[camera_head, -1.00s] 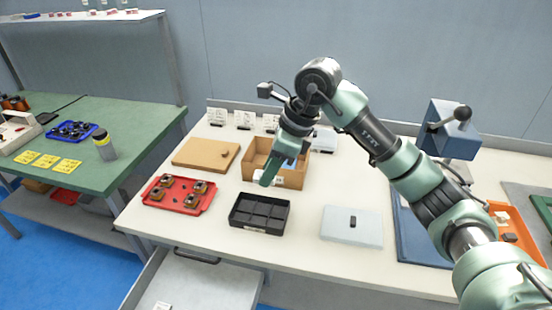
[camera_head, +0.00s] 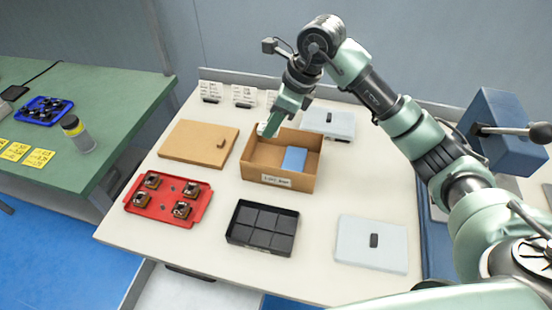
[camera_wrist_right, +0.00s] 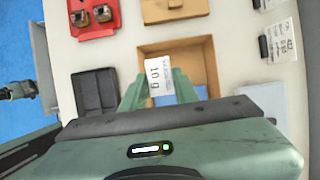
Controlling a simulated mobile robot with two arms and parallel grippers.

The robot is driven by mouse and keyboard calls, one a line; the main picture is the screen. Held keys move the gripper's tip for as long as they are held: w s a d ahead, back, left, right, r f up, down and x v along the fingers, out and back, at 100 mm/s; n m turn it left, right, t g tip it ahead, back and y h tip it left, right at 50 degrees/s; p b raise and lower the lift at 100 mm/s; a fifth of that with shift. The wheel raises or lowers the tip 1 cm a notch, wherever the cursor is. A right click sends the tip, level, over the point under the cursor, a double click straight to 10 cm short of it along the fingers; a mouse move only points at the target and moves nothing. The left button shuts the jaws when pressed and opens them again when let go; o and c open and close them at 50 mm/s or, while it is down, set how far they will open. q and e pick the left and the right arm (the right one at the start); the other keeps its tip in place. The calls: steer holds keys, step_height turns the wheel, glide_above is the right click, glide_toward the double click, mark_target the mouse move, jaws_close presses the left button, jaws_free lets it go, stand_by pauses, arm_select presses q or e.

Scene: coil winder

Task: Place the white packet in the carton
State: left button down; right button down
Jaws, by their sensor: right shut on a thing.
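My right gripper (camera_head: 271,127) is shut on the white packet (camera_head: 262,129), which sticks out past the fingertips near the carton's back left corner. In the right wrist view the packet (camera_wrist_right: 159,77), marked "10 g", stands between the fingers (camera_wrist_right: 158,92), with the carton behind it. The carton (camera_head: 262,179) is an open brown cardboard box with a label on its front. A blue packet (camera_head: 294,159) lies inside on the right; the left part of its floor looks bare. I cannot tell the packet's exact height over the rim.
A brown board (camera_head: 198,146) lies left of the carton. A red tray (camera_head: 170,219) with several parts, a black divided tray (camera_head: 233,236) and a pale lidded box (camera_head: 360,256) lie in front. White cards (camera_head: 243,95) stand along the back edge.

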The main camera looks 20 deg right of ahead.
step_height(320, 180, down, 16)
steer(key=shift+w+d+r+p, duration=0.1)
steer(key=shift+r+p, duration=0.1)
steer(key=shift+p, duration=0.8)
steer(key=shift+f, duration=0.25)
steer(key=c, duration=1.3)
jaws_free()
steer(key=shift+r, duration=0.1)
steer(key=shift+c, duration=0.2)
